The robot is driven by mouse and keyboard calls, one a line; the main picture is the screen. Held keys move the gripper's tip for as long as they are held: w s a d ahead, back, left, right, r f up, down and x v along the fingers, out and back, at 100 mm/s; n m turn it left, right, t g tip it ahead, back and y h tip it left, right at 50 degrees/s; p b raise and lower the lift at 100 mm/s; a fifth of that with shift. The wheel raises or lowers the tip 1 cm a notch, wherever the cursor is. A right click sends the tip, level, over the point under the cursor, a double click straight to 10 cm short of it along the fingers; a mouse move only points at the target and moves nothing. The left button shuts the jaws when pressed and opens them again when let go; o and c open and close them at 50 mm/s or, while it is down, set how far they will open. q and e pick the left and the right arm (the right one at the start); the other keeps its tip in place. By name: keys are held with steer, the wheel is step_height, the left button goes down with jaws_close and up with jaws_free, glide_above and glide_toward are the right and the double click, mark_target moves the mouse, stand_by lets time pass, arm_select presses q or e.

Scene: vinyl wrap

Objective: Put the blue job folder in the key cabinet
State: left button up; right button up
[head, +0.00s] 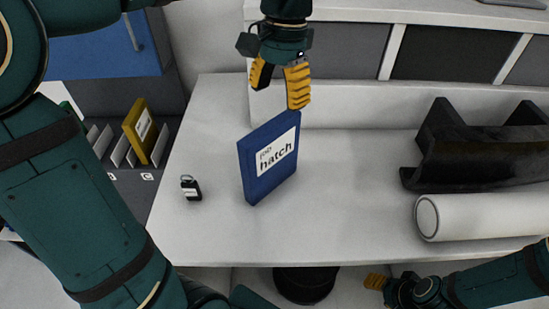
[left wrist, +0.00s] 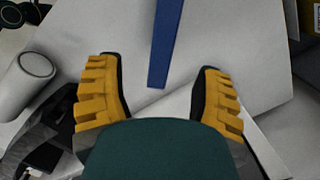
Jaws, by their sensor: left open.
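The blue job folder (head: 268,160) stands upright on the white table, its white "job hatch" label facing the front. My left gripper (head: 281,88) is open just above and behind its top edge, with nothing between the fingers in the head view. The left wrist view shows the folder (left wrist: 166,40) edge-on, ahead of the gap between the spread yellow fingertips (left wrist: 161,68). A grey cabinet with a blue front (head: 105,50) at the upper left may be the key cabinet. My right gripper (head: 384,285) is low at the right, in front of the table; its fingers are unclear.
A black key fob (head: 191,189) lies left of the folder. A slotted rack (head: 120,150) beside the table holds a yellow folder (head: 141,132). A white roll (head: 480,215) and black cradle (head: 470,150) occupy the right. The table between folder and roll is clear.

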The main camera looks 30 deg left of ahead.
mark_target(270, 142)
arm_select(q)
steer(key=f, duration=0.3)
steer(key=s+f+b, duration=0.1)
steer(key=f, duration=0.7)
steer(key=shift+s+a+f+b, duration=0.15)
steer(key=shift+s+a+b, duration=0.15)
steer(key=shift+a, duration=0.1)
jaws_close()
